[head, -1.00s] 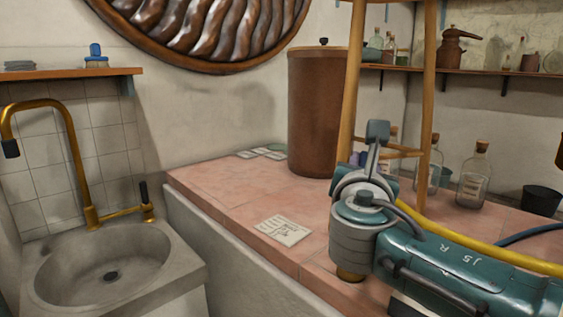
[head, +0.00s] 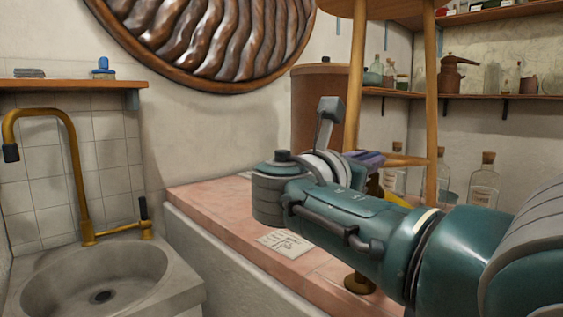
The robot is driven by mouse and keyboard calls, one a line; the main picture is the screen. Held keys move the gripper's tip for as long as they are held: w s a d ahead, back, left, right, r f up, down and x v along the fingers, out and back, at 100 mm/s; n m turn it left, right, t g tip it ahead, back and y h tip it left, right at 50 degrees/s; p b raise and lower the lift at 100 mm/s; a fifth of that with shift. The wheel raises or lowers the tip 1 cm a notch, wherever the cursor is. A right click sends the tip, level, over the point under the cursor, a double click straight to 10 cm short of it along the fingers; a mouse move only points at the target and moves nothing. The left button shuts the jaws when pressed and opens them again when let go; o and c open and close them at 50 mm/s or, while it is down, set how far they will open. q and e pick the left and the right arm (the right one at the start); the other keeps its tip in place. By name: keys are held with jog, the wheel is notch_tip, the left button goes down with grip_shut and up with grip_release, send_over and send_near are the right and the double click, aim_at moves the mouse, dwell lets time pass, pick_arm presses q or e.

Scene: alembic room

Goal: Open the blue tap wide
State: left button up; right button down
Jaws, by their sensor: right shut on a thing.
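No blue tap can be made out for sure. A brass tap (head: 82,185) with a dark side lever (head: 143,211) stands behind the stone sink (head: 30,297) at the left. My right arm comes in from the right across the worktop. My right gripper (head: 331,112) shows as a grey piece above the arm's end, in front of the brown cylinder. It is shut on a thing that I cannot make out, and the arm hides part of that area. It is well apart from the brass tap. My left gripper is not in view.
The pink tiled worktop (head: 210,200) holds a paper card (head: 285,243), a tall brown cylinder (head: 312,78) and a wooden stool (head: 431,80). Glass bottles (head: 485,185) stand behind my arm. A shelf (head: 75,85) hangs above the sink, holding a small blue thing (head: 103,66).

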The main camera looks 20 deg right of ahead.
jog(key=c, duration=0.8)
grip_release()
jog(key=shift+d, duration=0.1)
jog(key=shift+o, duration=0.2)
jog(key=shift+s+a+r+p, duration=0.1)
jog(key=shift+s+a+p, duration=0.1)
jog(key=shift+a+p, duration=0.25)
jog(key=p+v, duration=0.2)
jog(key=v, duration=0.7)
